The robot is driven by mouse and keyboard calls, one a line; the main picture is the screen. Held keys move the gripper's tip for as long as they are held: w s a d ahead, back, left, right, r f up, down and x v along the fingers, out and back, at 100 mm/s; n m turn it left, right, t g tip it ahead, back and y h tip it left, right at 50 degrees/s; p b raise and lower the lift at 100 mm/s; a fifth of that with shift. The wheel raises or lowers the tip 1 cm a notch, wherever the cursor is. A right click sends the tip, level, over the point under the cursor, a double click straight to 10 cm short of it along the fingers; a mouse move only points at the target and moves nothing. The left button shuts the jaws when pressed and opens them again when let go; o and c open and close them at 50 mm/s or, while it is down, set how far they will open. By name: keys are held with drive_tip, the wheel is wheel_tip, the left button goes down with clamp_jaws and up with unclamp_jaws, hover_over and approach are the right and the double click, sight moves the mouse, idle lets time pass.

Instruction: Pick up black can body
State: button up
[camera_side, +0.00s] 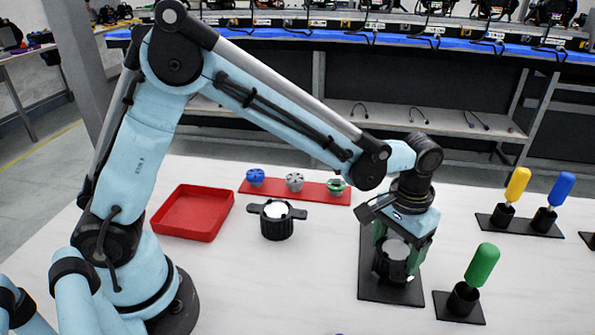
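A dark cylinder with a grey upper part (393,258), which looks like the black can body, stands upright on a black plate (376,292) right of centre. My gripper (402,249) points down over it, with greenish fingers on either side of the cylinder. The fingers overlap its sides in this view. I cannot tell whether they press on it or stand slightly apart. The cylinder's base appears to be on or very near the plate. Part of it is hidden by the fingers.
A black round fixture with side handles (277,226) stands left of the gripper. A red tray (190,230) and a red strip (312,196) with blue, grey and green knobs lie behind. Green (482,265), yellow (517,185) and blue (561,189) handled tools stand in black holders at right.

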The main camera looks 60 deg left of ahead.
sight(396, 250)
drive_tip(key=c, duration=0.6)
drive_tip(key=shift+r, duration=0.1)
drive_tip(key=shift+r, duration=0.4)
wheel_tip(396, 250, up, 4)
drive_tip(key=shift+s+f, duration=0.1)
drive_tip(key=shift+f, duration=0.15)
drive_tip(key=s+d+r, duration=0.7)
drive_tip(key=s+r, duration=0.2)
drive_tip(key=shift+r, duration=0.25)
